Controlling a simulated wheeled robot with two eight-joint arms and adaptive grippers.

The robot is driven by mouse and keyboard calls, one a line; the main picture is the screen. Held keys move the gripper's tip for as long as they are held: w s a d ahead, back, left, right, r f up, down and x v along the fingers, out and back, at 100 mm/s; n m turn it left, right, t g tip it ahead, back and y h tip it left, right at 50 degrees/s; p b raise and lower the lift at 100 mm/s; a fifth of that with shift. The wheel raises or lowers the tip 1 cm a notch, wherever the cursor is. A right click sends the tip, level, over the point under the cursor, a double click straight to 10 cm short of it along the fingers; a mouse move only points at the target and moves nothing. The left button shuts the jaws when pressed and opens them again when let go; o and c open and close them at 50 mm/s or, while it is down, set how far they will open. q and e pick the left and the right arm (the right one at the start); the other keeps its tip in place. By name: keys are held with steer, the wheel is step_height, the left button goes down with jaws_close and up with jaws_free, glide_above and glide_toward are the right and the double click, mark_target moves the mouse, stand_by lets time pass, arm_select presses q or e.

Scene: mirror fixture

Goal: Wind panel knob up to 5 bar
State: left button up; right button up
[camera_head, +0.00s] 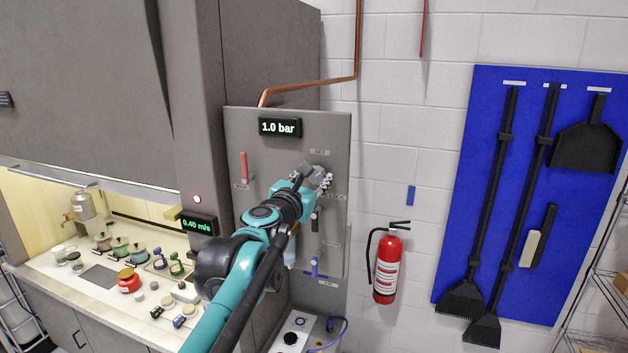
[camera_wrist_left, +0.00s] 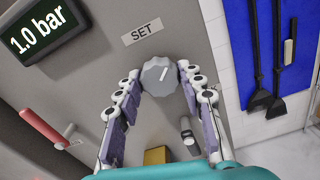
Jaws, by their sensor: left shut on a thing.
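The grey panel (camera_head: 237,135) carries a display (camera_head: 279,128) reading 1.0 bar; the same reading shows in the left wrist view (camera_wrist_left: 42,32). Below the SET label (camera_wrist_left: 141,31) is the round grey knob (camera_wrist_left: 160,76), with a white pointer mark tilted to the upper right. My left gripper (camera_head: 322,178) is at the knob, its arm coming in from below. In the left wrist view its fingers (camera_wrist_left: 160,82) stand on either side of the knob and are shut on it. The knob is mostly hidden by the gripper in the head view. My right gripper is not in view.
A red-handled lever (camera_head: 244,167) is left of the knob on the panel. A dark handle (camera_wrist_left: 187,132) and a blue valve (camera_head: 315,268) sit below it. A fire extinguisher (camera_head: 386,264) and a blue tool board (camera_head: 500,190) are to the right. A fume cupboard stands left.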

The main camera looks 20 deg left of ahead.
arm_select(q)
steer(key=m, duration=0.7)
steer(key=shift+b, duration=0.4)
steer(key=m, duration=0.8)
steer(key=shift+b, duration=0.3)
steer(key=m, duration=0.8)
steer(key=shift+m, duration=0.3)
steer(key=m, duration=0.3)
steer(key=shift+m+b, duration=0.3)
steer(key=shift+m, duration=0.1)
steer(key=shift+o, duration=0.2)
steer(key=shift+f+m, duration=0.1)
steer(key=shift+m, duration=1.8)
steer(key=shift+c, duration=0.2)
